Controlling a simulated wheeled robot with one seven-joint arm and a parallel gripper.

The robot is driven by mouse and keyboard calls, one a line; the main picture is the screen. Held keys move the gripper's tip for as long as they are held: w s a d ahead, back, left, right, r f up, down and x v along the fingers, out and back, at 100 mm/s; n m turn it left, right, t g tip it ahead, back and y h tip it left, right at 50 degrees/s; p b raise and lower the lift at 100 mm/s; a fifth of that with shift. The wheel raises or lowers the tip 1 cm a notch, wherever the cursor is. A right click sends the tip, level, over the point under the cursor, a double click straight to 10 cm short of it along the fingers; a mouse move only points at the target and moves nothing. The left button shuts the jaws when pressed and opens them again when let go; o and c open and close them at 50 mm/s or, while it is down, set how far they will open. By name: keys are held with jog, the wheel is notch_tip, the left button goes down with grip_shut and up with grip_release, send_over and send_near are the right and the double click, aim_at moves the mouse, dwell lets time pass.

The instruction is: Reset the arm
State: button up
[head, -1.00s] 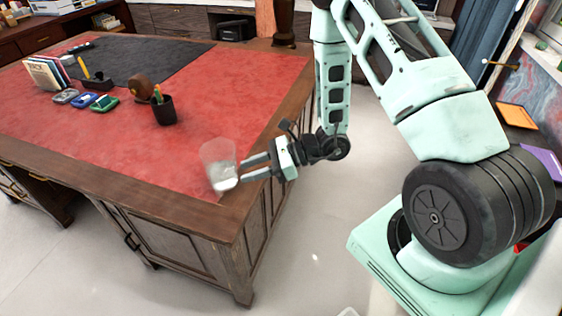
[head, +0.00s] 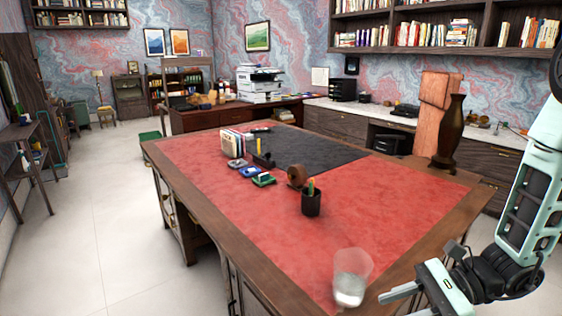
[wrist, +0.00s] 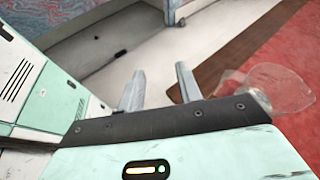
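My gripper (head: 392,297) is at the lower right of the head view, beside the near right corner of the desk. Its two fingers are apart with nothing between them, as the wrist view (wrist: 158,84) also shows. A clear glass (head: 351,277) stands on the desk just left of the fingertips, with whitish content or a thick base at its bottom. The glass also shows in the wrist view (wrist: 283,88), to the right of the fingers and apart from them.
The red-topped desk (head: 215,167) holds a black pen cup (head: 311,203), a tape dispenser (head: 297,176), small coloured pads (head: 263,179) and upright books (head: 234,143).

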jog(key=s+a+r+n+h, duration=0.4)
jog(key=s+n+h, duration=0.2)
jog(key=n, duration=0.6)
jog(key=s+a+r+n+h, duration=0.4)
jog(key=s+n+h, duration=0.3)
jog(key=n, duration=0.5)
jog(key=shift+s+r, duration=0.25)
jog(key=shift+s, duration=0.3)
jog(key=shift+a, duration=0.1)
